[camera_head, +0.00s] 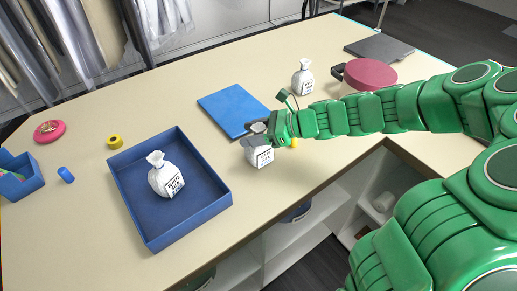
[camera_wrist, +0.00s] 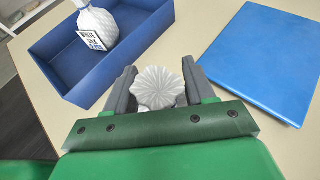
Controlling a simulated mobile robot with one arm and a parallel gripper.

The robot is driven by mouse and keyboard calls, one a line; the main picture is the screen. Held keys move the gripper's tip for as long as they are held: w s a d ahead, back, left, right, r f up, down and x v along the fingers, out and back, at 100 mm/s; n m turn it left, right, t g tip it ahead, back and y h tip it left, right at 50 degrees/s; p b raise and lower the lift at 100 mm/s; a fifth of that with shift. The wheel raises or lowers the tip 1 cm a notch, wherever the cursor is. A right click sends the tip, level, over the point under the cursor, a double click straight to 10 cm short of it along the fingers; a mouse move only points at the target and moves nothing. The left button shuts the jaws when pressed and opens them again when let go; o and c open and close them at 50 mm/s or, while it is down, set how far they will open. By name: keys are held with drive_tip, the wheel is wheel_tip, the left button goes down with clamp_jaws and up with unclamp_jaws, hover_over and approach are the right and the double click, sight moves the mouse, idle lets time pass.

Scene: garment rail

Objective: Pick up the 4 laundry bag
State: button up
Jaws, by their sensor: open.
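A white laundry bag (camera_head: 258,156) with a dark-lettered label stands on the table near its front edge. My gripper (camera_head: 262,131) is right above and around its top. In the wrist view my open gripper (camera_wrist: 159,78) has its two dark fingers on either side of the bag's pleated white top (camera_wrist: 160,90); whether they touch it I cannot tell. A second white bag (camera_head: 165,176) stands in the blue tray (camera_head: 217,203); it also shows in the wrist view (camera_wrist: 97,24). A third white bag (camera_head: 302,79) stands farther back. I see no other bag.
A flat blue folder (camera_head: 235,109) lies behind my gripper. A dark red round box (camera_head: 369,74) and a grey slab (camera_head: 378,48) are at back right. A yellow tape roll (camera_head: 115,142), pink disc (camera_head: 49,130), blue cylinder (camera_head: 66,174) and blue box (camera_head: 18,178) are left. Garments (camera_head: 80,40) hang behind.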

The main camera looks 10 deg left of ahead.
drive_tip(key=shift+c, duration=0.5)
clamp_jaws()
drive_tip(key=shift+r, duration=0.1)
